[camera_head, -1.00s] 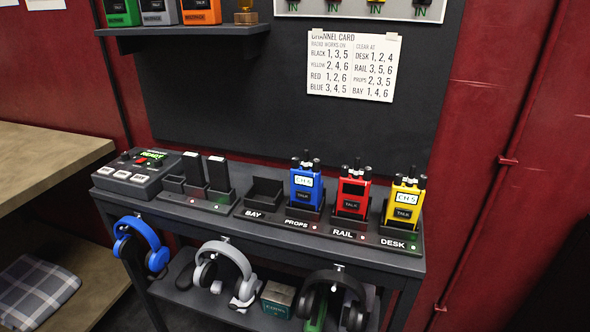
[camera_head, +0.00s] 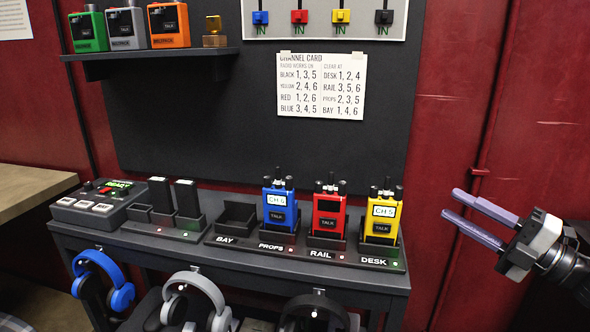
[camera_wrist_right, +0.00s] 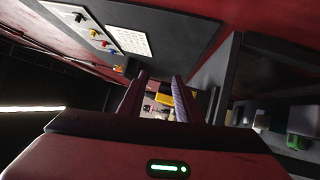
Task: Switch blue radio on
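The blue radio (camera_head: 280,211) stands upright in the holder labelled PROPS. Its small screen is lit and shows a channel that looks like CH 4. The red radio (camera_head: 328,216) stands at RAIL with a dark screen. The yellow radio (camera_head: 382,215) stands at DESK with a lit screen reading CH 5. My right gripper (camera_head: 452,204) is open and empty, right of the yellow radio and apart from it. In the right wrist view its fingers (camera_wrist_right: 159,95) are parted, with something yellow beyond them. My left gripper is not in view.
The BAY holder (camera_head: 236,218) is empty. A control box (camera_head: 97,204) and dark upright units in chargers sit on the left of the shelf (camera_head: 215,242). Headphones hang below. A channel card (camera_head: 322,86) and a panel of coloured plugs (camera_head: 325,18) are on the wall.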

